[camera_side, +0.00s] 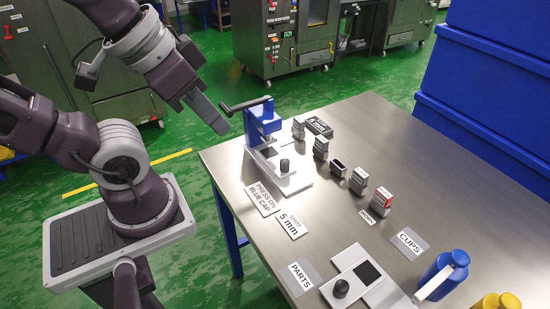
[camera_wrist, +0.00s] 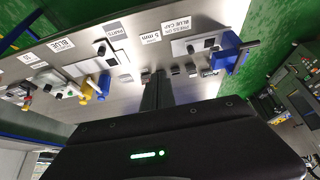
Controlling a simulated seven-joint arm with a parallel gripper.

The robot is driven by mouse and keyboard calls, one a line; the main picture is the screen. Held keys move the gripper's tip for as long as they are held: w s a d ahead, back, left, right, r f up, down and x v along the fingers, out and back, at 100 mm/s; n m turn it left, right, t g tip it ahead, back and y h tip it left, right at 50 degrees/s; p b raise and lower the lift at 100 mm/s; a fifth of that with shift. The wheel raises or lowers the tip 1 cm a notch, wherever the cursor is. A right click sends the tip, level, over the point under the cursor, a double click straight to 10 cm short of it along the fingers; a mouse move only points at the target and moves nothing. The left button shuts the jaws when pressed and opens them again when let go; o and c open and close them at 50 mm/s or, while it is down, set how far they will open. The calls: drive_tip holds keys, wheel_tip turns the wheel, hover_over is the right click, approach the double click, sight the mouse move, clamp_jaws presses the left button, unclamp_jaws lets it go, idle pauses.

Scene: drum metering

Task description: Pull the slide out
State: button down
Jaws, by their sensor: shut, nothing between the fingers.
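A blue hand press (camera_side: 262,122) with a dark lever stands on a white base at the table's far left corner. A slide plate with a black knob (camera_side: 285,166) and a dark square pad sits in front of it. The press also shows in the wrist view (camera_wrist: 228,50). A second white plate with a black knob (camera_side: 341,288) and a dark pad lies at the front, by the PARTS label. I cannot tell how far either slide is out.
Several small boxes (camera_side: 358,180) stand in a row behind the labels on the metal table (camera_side: 440,190). A blue bottle (camera_side: 443,272) and a yellow one (camera_side: 497,301) are at the front right. Large blue bins (camera_side: 490,90) rise behind. The table's middle is mostly clear.

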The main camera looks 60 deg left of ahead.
idle(0.4)
drive_tip(key=c, duration=1.9)
unclamp_jaws()
drive_tip(key=shift+c, duration=0.2)
drive_tip(key=o, duration=0.8)
drive_tip(key=w+n, duration=0.1)
drive_tip(key=w, duration=0.2)
drive_tip(key=w+a+f+n+g, duration=0.1)
drive_tip(key=w, duration=0.2)
drive_tip(key=w+a+f, duration=0.1)
drive_tip(key=w, duration=0.1)
drive_tip(key=shift+w+n+g, duration=0.4)
drive_tip(key=shift+c, duration=0.2)
drive_tip(key=n+g, duration=0.4)
drive_tip(key=n, duration=0.2)
hover_over(285, 161)
drive_tip(key=f, duration=1.8)
drive_tip(key=shift+d+f, duration=0.1)
drive_tip(key=shift+d, duration=0.2)
drive_tip(key=f, duration=0.8)
drive_tip(key=shift+a+f, duration=0.15)
drive_tip(key=shift+a, duration=0.2)
drive_tip(key=shift+f, duration=0.25)
clamp_jaws()
drive_tip(key=shift+r, duration=0.1)
